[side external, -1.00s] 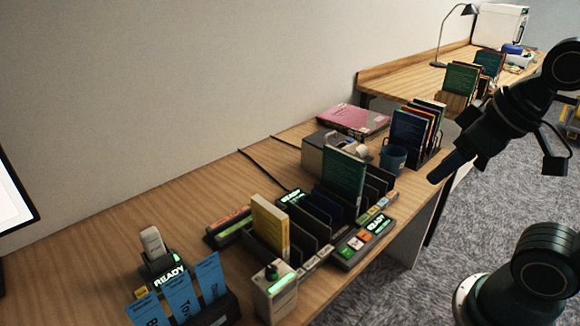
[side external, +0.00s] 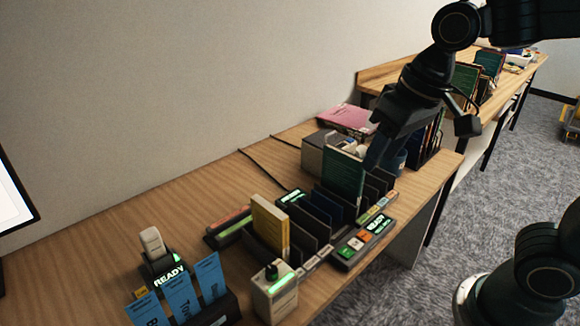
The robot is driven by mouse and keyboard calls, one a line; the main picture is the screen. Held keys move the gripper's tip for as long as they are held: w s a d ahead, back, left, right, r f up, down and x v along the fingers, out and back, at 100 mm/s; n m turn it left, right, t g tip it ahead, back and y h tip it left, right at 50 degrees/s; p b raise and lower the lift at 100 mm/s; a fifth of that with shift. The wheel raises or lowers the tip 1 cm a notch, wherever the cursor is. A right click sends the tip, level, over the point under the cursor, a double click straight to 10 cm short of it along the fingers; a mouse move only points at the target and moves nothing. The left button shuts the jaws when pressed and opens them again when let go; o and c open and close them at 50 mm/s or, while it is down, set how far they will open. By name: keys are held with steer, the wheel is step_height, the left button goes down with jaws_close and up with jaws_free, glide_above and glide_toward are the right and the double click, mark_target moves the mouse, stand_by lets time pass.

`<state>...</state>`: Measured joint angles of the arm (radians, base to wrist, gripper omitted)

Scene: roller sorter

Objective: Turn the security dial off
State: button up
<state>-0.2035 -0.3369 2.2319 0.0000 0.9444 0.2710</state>
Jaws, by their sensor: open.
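A small beige box (side external: 275,300) stands at the front edge of the desk, in front of the sorter. It has a dark knob (side external: 271,270) on top and a green lit strip beside it. This looks like the security dial; its markings are too small to read. My gripper (side external: 373,160) is open and empty, pointing down beside the green book at the back right of the sorter. It is well to the right of and behind the knob, and touching nothing that I can make out. The gap between its fingers is not clear from this side.
The sorter (side external: 312,237) holds a yellow book (side external: 269,226) and a tall green book (side external: 343,178) between dark dividers. A READY panel (side external: 364,244) is on its right. Blue cards (side external: 180,295) and a scanner in a cradle (side external: 153,243) stand left. Bare desk lies behind them.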

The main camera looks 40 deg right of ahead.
steer(key=w+a+f+g, duration=0.2)
steer(key=w+a+f, duration=0.1)
steer(key=w+a, duration=0.35)
steer(key=m+g, duration=0.1)
glide_above(272, 269)
step_height(272, 269, down, 6)
steer(key=shift+f+h, duration=0.2)
steer(key=shift+h, duration=0.2)
steer(key=shift+f, duration=0.15)
step_height(272, 269, down, 14)
steer(key=shift+r, duration=0.25)
steer(key=c, duration=1)
